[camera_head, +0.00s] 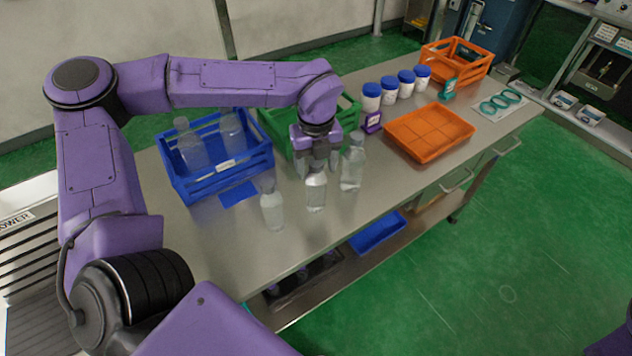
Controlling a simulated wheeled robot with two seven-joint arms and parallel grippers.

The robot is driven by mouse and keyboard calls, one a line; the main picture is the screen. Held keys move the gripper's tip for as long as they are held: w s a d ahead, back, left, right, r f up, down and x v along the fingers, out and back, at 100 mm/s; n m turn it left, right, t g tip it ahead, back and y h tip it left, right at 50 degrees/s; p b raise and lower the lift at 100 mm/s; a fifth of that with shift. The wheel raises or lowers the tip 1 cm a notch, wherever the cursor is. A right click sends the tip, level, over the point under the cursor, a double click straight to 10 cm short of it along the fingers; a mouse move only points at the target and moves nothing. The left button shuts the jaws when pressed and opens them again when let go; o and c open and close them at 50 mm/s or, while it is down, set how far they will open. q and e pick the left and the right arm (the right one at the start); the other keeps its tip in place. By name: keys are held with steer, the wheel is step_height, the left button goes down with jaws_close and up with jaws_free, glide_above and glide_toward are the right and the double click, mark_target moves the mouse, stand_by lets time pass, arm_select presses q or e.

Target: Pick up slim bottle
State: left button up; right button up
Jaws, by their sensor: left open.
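Three clear bottles stand upright on the bench: a left one (272,208), a middle one (316,191) and a right one (352,167). Which of them is the slim bottle I cannot tell for sure. My left gripper (319,165) points down, open, at the top of the middle bottle, close beside the right one. Whether its fingers touch a bottle is unclear. Two more clear bottles, a left one (189,149) and a right one (231,132), are in the blue crate (220,176). My right gripper is not in view.
A green crate (275,128) stands behind my left gripper. Several blue-lidded white jars (371,100), an orange tray (430,131) and an orange crate (457,60) are further right. The bench (300,245) is bare in front of the bottles.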

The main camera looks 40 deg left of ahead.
arm_select(q)
jaws_close()
